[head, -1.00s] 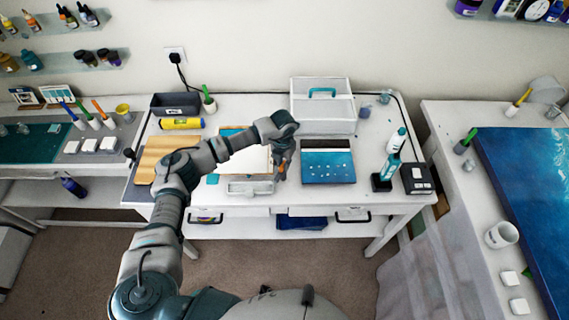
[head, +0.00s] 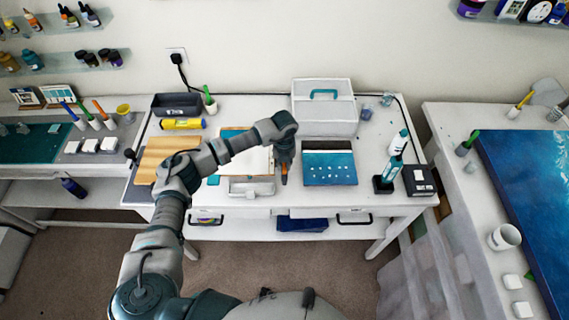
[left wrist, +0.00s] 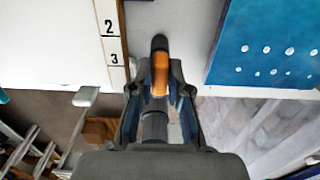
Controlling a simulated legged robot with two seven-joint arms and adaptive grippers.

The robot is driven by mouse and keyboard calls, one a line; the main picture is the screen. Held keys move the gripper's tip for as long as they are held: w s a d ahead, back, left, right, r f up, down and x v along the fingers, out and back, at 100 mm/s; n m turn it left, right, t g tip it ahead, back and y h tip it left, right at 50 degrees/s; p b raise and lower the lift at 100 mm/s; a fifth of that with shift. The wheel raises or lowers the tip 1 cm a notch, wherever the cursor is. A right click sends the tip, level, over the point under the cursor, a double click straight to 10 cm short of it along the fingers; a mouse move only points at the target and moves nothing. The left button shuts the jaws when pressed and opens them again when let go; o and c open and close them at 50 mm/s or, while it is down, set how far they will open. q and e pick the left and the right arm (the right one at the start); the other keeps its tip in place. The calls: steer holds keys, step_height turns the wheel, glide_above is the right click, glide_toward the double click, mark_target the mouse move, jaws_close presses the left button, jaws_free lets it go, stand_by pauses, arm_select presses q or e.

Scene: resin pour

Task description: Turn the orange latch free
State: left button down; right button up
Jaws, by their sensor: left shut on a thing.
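The orange latch (left wrist: 160,74) shows in the left wrist view between the two fingers of my left gripper (left wrist: 158,84), with a dark rounded end beyond it. My left gripper (head: 284,168) is shut on it and points down at the front part of the white table, between a framed white panel and a blue panel. What the latch is fixed to is hidden by the gripper. My right gripper is not in view.
The blue panel with white dots (head: 330,165) lies just right of the gripper. The white panel (head: 252,160) and a small whitish tray (head: 252,188) lie left. A white case (head: 323,112) stands behind.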

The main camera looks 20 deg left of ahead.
mark_target(285, 166)
arm_select(q)
steer(key=shift+s+f, duration=0.2)
steer(key=shift+s, duration=0.05)
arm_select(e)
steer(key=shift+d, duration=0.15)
arm_select(q)
steer(key=c, duration=1.3)
jaws_free()
steer(key=shift+o, duration=0.9)
steer(key=shift+r, duration=0.1)
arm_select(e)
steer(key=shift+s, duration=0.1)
arm_select(q)
steer(key=shift+d+r, duration=0.1)
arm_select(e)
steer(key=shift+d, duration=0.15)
arm_select(q)
step_height(285, 166, up, 12)
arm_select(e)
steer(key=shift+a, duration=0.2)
